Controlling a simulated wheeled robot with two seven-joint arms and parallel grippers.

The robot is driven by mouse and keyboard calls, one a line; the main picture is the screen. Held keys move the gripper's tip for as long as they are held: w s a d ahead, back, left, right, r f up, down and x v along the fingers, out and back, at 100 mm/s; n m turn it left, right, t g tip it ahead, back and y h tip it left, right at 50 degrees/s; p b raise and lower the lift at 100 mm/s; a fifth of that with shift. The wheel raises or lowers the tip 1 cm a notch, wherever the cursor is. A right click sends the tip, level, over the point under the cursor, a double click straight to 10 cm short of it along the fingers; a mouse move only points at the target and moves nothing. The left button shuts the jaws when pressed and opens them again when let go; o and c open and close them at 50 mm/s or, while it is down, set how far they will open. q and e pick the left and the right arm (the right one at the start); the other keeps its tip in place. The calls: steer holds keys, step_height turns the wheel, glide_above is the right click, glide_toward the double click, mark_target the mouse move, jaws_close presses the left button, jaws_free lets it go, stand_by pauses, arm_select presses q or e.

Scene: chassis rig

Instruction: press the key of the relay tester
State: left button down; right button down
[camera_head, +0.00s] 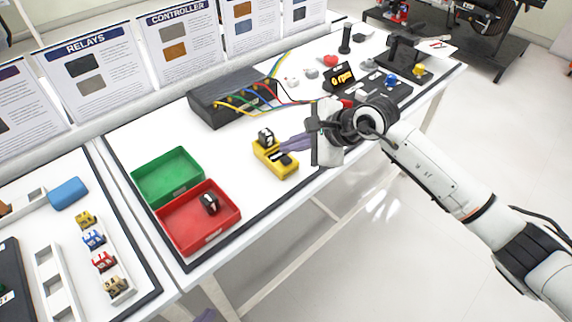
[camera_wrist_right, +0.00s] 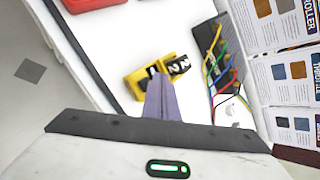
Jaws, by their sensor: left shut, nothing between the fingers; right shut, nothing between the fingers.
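The yellow relay tester (camera_head: 290,172) sits on the white table right of the bins. A black relay with white markings (camera_head: 266,136) stands in its far end. The tester's dark key (camera_head: 282,160) is at the nearer part. My right gripper (camera_head: 282,148) is shut and empty, its purple fingers reaching from the right to the tester, between relay and key. In the right wrist view the fingertips (camera_wrist_right: 162,78) overlap the tester (camera_wrist_right: 141,78), beside the relay (camera_wrist_right: 178,66), and hide part of it. I cannot tell if they touch. My left gripper (camera_head: 207,315) barely shows at the bottom edge, shut.
A green bin (camera_head: 140,184) is empty; a red bin (camera_head: 178,238) holds a black relay (camera_head: 209,203). A black box (camera_head: 212,108) with coloured cables stands behind the tester. A black tool board and small parts lie at the right. White table is bare around the tester.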

steer(key=shift+f, duration=0.35)
stand_by(0.3)
stand_by(1.2)
steer(key=shift+f+b, duration=0.35)
steer(key=shift+b, duration=0.2)
steer(key=shift+f+b, duration=0.5)
steer(key=shift+f, duration=0.05)
stand_by(0.7)
steer(key=shift+r, duration=0.15)
steer(key=shift+r+p, duration=0.45)
steer(key=shift+r, duration=0.3)
